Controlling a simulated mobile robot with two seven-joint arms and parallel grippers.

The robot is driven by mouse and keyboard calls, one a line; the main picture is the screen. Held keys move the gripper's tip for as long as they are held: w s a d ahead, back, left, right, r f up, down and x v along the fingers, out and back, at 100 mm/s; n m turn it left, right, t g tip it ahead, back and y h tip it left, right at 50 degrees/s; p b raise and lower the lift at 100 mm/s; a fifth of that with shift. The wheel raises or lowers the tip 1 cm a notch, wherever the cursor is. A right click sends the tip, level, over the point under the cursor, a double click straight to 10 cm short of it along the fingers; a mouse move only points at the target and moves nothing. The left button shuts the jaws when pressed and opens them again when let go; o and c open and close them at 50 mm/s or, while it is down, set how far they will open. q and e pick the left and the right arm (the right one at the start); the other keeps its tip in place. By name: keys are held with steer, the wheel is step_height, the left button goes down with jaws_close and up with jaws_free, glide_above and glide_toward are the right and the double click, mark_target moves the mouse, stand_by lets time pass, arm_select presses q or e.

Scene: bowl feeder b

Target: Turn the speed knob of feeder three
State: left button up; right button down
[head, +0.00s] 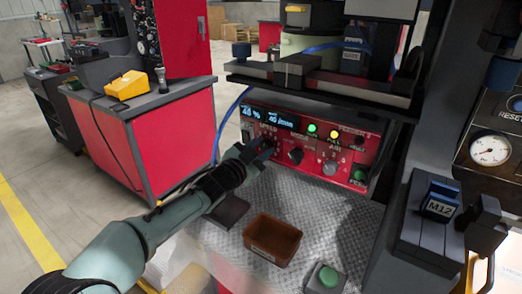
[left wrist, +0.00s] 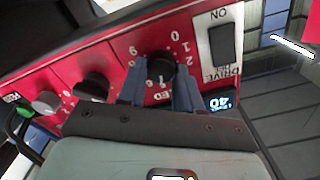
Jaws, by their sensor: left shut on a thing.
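The red control panel (head: 318,140) of the feeder stands in the middle of the head view, with a blue-lit display (head: 268,117) at its upper left. My left gripper (head: 265,145) is at the panel's left part and hides the knob there. In the left wrist view the black speed knob (left wrist: 160,65) sits within a ring of numbers, upside down in the picture. My left gripper (left wrist: 159,82) is shut on this knob, one blue-grey finger on each side. My right gripper is not in view.
A second black knob (head: 295,156) and a grey knob (head: 330,168) sit right of the gripper. A white switch plate (left wrist: 220,45) is beside the speed knob. A brown bin (head: 272,240) and a green button (head: 328,277) are on the metal plate below.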

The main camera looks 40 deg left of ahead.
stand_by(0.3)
arm_select(q)
steer(key=o, duration=1)
steer(key=shift+o, duration=0.2)
steer(key=shift+s, duration=0.15)
steer(key=s+d+p, duration=0.1)
steer(key=s+p, duration=0.1)
steer(key=s, duration=1.1)
steer(key=shift+d, duration=0.3)
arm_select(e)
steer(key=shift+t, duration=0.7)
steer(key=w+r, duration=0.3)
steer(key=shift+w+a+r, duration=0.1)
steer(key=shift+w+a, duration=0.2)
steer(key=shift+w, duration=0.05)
